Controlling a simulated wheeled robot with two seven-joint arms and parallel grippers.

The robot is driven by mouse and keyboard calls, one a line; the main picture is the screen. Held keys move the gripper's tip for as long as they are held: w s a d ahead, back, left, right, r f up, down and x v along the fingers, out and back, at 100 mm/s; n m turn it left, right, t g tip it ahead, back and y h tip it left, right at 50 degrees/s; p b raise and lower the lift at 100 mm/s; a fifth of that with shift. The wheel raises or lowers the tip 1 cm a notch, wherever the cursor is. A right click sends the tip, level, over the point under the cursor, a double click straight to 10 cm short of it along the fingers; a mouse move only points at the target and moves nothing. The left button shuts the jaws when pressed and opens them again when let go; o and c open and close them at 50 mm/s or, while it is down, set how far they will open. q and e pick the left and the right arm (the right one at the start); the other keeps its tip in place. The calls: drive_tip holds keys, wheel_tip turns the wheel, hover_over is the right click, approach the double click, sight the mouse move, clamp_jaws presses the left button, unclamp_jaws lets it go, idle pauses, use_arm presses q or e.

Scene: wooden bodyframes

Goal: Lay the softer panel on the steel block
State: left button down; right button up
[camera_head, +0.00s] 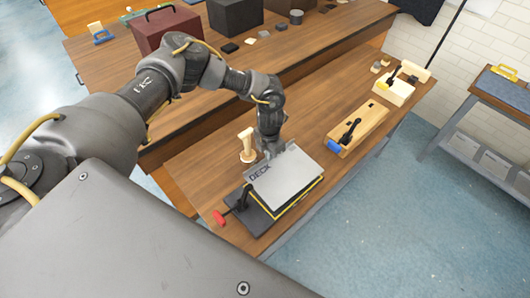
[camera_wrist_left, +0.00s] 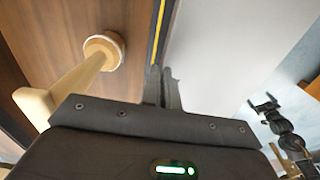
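A light grey panel (camera_head: 290,181) marked DECK lies over a dark stack with a yellow edge (camera_head: 301,205), near the front edge of the table. It fills the right half of the left wrist view (camera_wrist_left: 225,50). My left gripper (camera_head: 272,152) points down at the panel's far-left edge. In the left wrist view its two fingers (camera_wrist_left: 163,88) are close together, with the panel's edge running in between them. Their tips are hidden in the head view. The steel block and which panel is softer cannot be told for certain.
A wooden mallet (camera_head: 246,145) stands close beside my left gripper. A wooden block with a blue-and-black tool (camera_head: 357,130) lies to the right. A second bench (camera_head: 120,62) behind holds a red toolbox (camera_head: 163,27).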

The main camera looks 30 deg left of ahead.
sight(268, 163)
use_arm(q)
drive_tip(key=shift+w+a, duration=0.1)
drive_tip(key=shift+a, duration=0.05)
drive_tip(key=shift+f+b, duration=0.85)
drive_tip(key=shift+f, duration=0.3)
wheel_tip(268, 163, down, 4)
drive_tip(key=b, duration=0.3)
drive_tip(key=shift+r, duration=0.15)
drive_tip(key=shift+f, duration=0.2)
drive_tip(key=shift+w+b, duration=0.1)
drive_tip(key=shift+b, duration=0.25)
